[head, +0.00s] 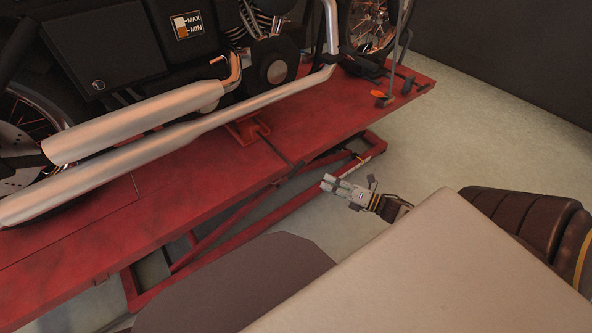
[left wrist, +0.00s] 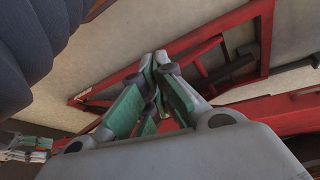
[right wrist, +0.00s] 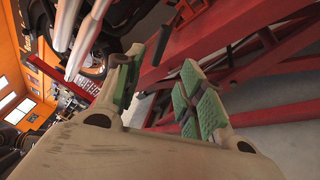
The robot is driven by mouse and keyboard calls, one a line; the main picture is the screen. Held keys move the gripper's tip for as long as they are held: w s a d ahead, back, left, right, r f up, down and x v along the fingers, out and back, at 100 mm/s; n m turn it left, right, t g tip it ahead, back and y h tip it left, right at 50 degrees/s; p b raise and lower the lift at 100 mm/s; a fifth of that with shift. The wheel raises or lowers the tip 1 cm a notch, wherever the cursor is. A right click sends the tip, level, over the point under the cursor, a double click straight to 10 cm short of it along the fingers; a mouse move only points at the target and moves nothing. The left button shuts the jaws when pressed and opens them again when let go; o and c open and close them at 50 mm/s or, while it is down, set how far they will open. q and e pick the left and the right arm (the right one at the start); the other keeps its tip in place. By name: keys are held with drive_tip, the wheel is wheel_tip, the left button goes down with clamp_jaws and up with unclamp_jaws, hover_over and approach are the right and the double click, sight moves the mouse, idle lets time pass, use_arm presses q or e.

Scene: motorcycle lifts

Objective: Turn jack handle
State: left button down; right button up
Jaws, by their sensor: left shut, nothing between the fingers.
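In the head view, a red jack (head: 246,131) sits on the red lift platform beneath the motorcycle. Its thin dark handle (head: 280,152) reaches to the platform's near edge. My right gripper (head: 328,182) is just right of the handle's outer end, apart from it. In the right wrist view my right gripper (right wrist: 163,66) is open, and a dark bar end (right wrist: 162,45), apparently the handle, shows beyond the gap between its fingers. My left gripper (left wrist: 155,62) shows only in the left wrist view, shut and empty, above the floor near the lift's red frame.
The motorcycle's chrome exhaust pipes (head: 150,126) run above the platform (head: 170,205). The lift's red lower frame (head: 225,235) stands close to my grippers. Pale floor (head: 450,125) lies open to the right. Orange walls and workshop equipment show in the right wrist view.

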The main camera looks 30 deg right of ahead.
sight(298, 170)
use_arm(q)
drive_tip(key=shift+f, duration=0.15)
use_arm(e)
drive_tip(key=shift+w, duration=0.1)
